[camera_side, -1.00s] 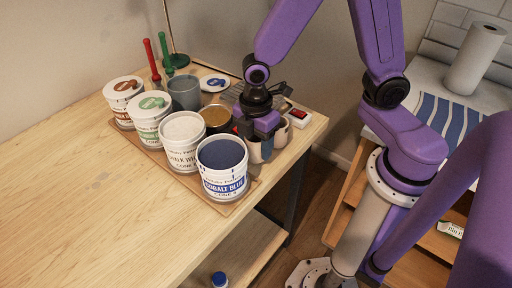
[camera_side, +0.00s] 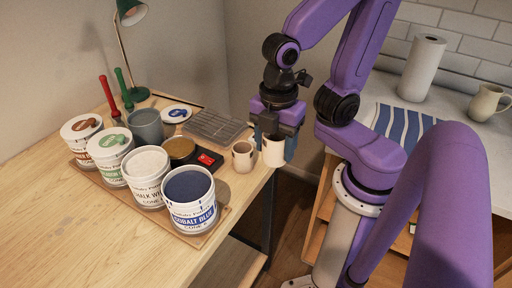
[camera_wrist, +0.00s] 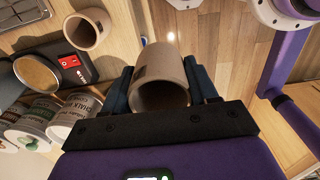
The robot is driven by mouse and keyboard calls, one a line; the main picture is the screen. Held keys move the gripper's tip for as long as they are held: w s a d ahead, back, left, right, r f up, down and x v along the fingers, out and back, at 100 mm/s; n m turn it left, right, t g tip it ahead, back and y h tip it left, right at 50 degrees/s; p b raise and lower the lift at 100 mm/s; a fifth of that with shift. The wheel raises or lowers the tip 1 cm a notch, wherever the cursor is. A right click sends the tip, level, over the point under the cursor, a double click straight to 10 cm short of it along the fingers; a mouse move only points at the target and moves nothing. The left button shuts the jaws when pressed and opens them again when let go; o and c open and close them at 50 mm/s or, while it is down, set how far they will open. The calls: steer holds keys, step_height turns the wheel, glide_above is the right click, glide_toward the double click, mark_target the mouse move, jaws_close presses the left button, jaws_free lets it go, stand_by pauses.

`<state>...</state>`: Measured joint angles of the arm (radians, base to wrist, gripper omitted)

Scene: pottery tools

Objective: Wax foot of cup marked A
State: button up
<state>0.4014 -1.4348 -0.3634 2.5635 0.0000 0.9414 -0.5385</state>
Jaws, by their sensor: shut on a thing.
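My gripper (camera_side: 276,135) is shut on a beige cup (camera_side: 273,153), held upright or nearly so just past the right edge of the wooden table. In the wrist view this cup (camera_wrist: 161,62) sits between the two dark fingers (camera_wrist: 160,90), its dark opening towards the camera; a small dark mark on its side is too small to read. A second beige cup (camera_side: 243,157) stands on the table to its left and also bears a dark mark. A pan of amber material, seemingly wax (camera_side: 180,149), sits on a black unit with a red switch (camera_side: 207,159).
Several labelled glaze tubs, the nearest cobalt blue (camera_side: 190,198), stand on a board left of the pan. A grey pot (camera_side: 146,126), a grey tray (camera_side: 214,127) and a lamp (camera_side: 128,60) are behind. The table's front left is clear.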

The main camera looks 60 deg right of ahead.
steer(key=shift+s+d+r, duration=0.25)
steer(key=shift+s+r, duration=0.1)
steer(key=shift+s, duration=0.35)
steer(key=shift+r, duration=0.1)
steer(key=shift+w+a+r, duration=0.1)
steer(key=shift+w+a, duration=0.2)
steer(key=w+a+m, duration=0.3)
steer(key=w, duration=0.4)
steer(key=w+a+m, duration=0.2)
steer(key=w, duration=0.5)
steer(key=w+d+f+m, duration=0.2)
steer(key=w, duration=0.6)
steer(key=w+d+f+m, duration=0.1)
steer(key=w+f+m, duration=0.1)
steer(key=w, duration=0.5)
steer(key=shift+f, duration=2.25)
steer(key=shift+f, duration=0.2)
